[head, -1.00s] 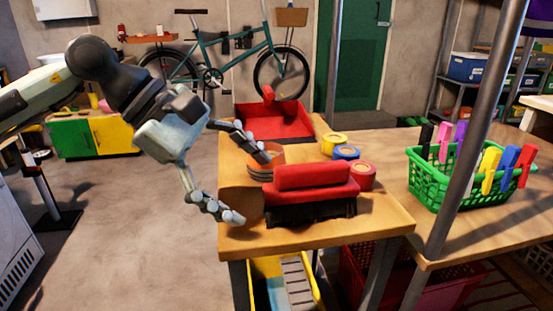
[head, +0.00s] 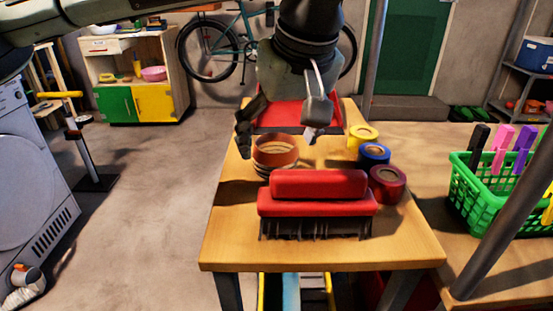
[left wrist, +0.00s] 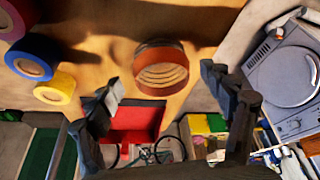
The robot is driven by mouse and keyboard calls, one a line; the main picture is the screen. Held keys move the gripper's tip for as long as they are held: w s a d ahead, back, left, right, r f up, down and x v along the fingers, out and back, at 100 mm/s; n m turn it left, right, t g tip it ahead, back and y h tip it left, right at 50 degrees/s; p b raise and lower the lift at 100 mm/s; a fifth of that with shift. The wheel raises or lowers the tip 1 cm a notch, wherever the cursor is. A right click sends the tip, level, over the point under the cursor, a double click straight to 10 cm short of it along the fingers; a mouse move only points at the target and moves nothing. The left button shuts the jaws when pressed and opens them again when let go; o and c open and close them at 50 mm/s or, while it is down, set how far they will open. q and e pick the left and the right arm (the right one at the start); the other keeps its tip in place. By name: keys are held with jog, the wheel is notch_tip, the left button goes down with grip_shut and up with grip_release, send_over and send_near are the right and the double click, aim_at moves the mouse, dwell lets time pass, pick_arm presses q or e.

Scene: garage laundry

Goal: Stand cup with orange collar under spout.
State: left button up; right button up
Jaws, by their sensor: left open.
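The cup with the orange collar (head: 275,150) stands on the wooden table behind a red brush; its lower part looks pale and ribbed. In the left wrist view the cup (left wrist: 161,68) shows ahead, between the lines of the two fingers. My left gripper (head: 278,133) is open and empty, pointing down just above or behind the cup, one finger to each side; I cannot tell whether it touches. It also shows in the left wrist view (left wrist: 162,88). I cannot make out a spout. My right gripper is not in view.
The red brush (head: 318,190) lies right in front of the cup. Yellow (head: 362,137), blue (head: 374,153) and dark red (head: 387,184) tape rolls sit to the right. A red tray (head: 290,113) is behind. A metal post (head: 505,220) and green basket (head: 480,200) stand farther right.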

aim_at(276, 156)
pick_arm(q)
jog(key=x, duration=0.4)
jog(key=shift+a, duration=0.1)
jog(key=shift+s, duration=0.1)
jog(key=shift+c, duration=0.5)
jog(key=c, duration=1)
jog(key=shift+c, duration=0.2)
jog(key=shift+r, duration=0.1)
